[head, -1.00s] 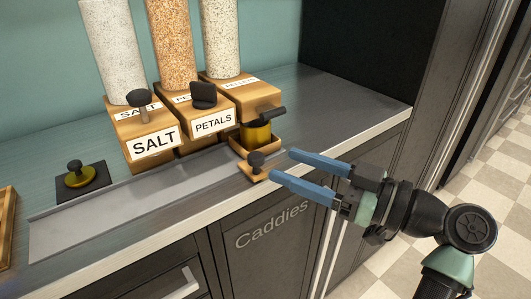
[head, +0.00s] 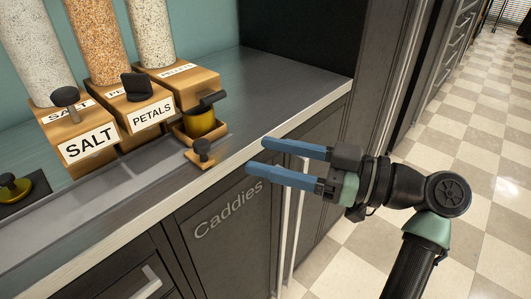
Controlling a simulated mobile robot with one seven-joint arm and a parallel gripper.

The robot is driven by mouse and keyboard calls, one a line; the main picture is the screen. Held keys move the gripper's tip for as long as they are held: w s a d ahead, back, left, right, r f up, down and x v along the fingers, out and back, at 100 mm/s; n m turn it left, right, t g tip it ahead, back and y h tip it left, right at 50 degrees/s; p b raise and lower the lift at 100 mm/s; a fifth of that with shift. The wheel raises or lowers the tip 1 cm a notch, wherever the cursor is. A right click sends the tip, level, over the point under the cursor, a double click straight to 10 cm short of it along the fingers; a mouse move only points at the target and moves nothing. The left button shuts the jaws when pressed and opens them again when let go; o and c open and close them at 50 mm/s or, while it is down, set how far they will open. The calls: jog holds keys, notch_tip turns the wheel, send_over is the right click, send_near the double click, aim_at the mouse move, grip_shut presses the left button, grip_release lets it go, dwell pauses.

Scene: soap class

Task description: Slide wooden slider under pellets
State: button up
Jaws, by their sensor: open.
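The slider is in front of the pellets dispenser (head: 185,88), whose label is partly hidden. The salt dispenser (head: 88,143) and petals dispenser (head: 150,115) stand to its left. My gripper (head: 257,157) is open and empty, to the right of the slider and apart from it, past the counter's front edge.
A brass piece with a black knob (head: 10,187) rests on a dark plate at the far left. The counter (head: 285,85) is clear to the right of the dispensers. Cabinet doors with a "Caddies" label (head: 228,210) lie below the front edge.

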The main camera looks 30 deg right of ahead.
jog(key=s+r+p, duration=0.4)
jog(key=r, duration=0.1)
jog(key=shift+s+d, duration=0.4)
dwell(0.5)
dwell(0.4)
jog(key=w+a+r+m+t+h, duration=0.2)
jog(key=w+a+r+m+h, duration=0.35)
jog(key=w, duration=0.55)
jog(key=w+a+r+t+h, duration=0.2)
jog(key=a+r+t+h, duration=0.1)
jog(key=a+r, duration=0.4)
jog(key=s+a+r+m+t+h, duration=0.1)
jog(key=s+a+r+t, duration=0.35)
jog(key=s+r, duration=0.35)
jog(key=s+a+r+m+t+h, duration=0.1)
jog(key=s+a+r+t, duration=0.35)
jog(key=r, duration=0.45)
notch_tip(320, 180, up, 21)
jog(key=p, duration=2.1)
jog(key=shift+g, duration=0.4)
